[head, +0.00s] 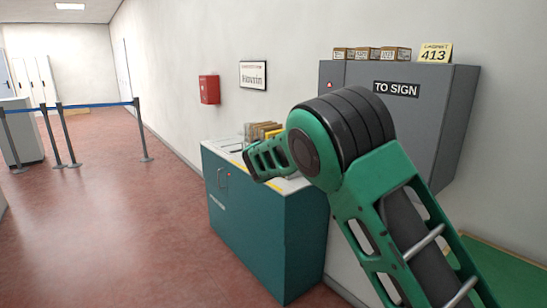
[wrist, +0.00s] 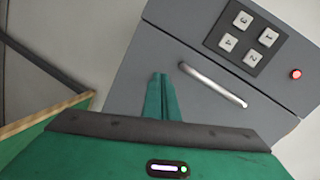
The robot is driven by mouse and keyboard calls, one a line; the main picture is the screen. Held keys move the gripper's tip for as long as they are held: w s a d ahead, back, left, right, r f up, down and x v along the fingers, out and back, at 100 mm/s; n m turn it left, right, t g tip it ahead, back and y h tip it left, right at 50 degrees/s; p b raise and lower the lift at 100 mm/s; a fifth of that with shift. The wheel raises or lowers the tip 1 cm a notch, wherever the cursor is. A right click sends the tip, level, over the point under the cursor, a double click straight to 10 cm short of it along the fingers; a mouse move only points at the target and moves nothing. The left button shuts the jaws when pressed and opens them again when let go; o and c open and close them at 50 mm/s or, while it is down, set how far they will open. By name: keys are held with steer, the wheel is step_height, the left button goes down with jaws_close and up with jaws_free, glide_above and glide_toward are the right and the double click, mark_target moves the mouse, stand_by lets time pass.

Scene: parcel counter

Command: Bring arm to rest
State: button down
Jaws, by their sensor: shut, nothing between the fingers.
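My gripper (wrist: 161,98) shows in the wrist view with its two green fingers together, shut and empty. It is in front of a grey cabinet (wrist: 150,60) with a silver bar handle (wrist: 213,84), and appears apart from the handle, though the exact gap is hard to tell. In the head view my green arm (head: 375,180) rises from the lower right, bends at a black joint and reaches away to the left. The gripper itself is hidden there behind the arm.
A keypad (wrist: 248,43) and a red button (wrist: 296,73) are on the cabinet. A grey "TO SIGN" cabinet (head: 455,100) carries small boxes (head: 368,54) and a yellow "413" card (head: 434,53). A teal counter (head: 250,235) stands below. The red floor (head: 100,220) at left is open, up to belt posts (head: 143,130).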

steer(key=s+d+f+n+g+y, duration=0.2)
steer(key=s+d+f+n+y, duration=0.1)
steer(key=s+d+n, duration=0.3)
steer(key=s+d+f+n+g+y, duration=0.1)
steer(key=s+d+f+n+y, duration=0.3)
steer(key=s, duration=0.3)
steer(key=s+a+f+n+g+y, duration=0.1)
steer(key=s+a+f+n+y, duration=0.1)
steer(key=s+n, duration=0.8)
steer(key=s+a+f+n+g+y, duration=0.1)
steer(key=s+a+n+y, duration=0.25)
steer(key=s, duration=1.35)
steer(key=s+d+f+m+g, duration=0.1)
steer(key=s+d+m+g, duration=0.1)
steer(key=s+d, duration=0.4)
steer(key=s+d+f+m+g, duration=0.1)
steer(key=s+d, duration=0.4)
steer(key=s, duration=0.5)
steer(key=m+g, duration=0.1)
steer(key=m, duration=0.1)
steer(key=shift+s+d+m+g+h, duration=0.25)
steer(key=shift+d+m+g+h, duration=0.05)
steer(key=shift+d+m+h, duration=0.1)
steer(key=shift+a, duration=0.1)
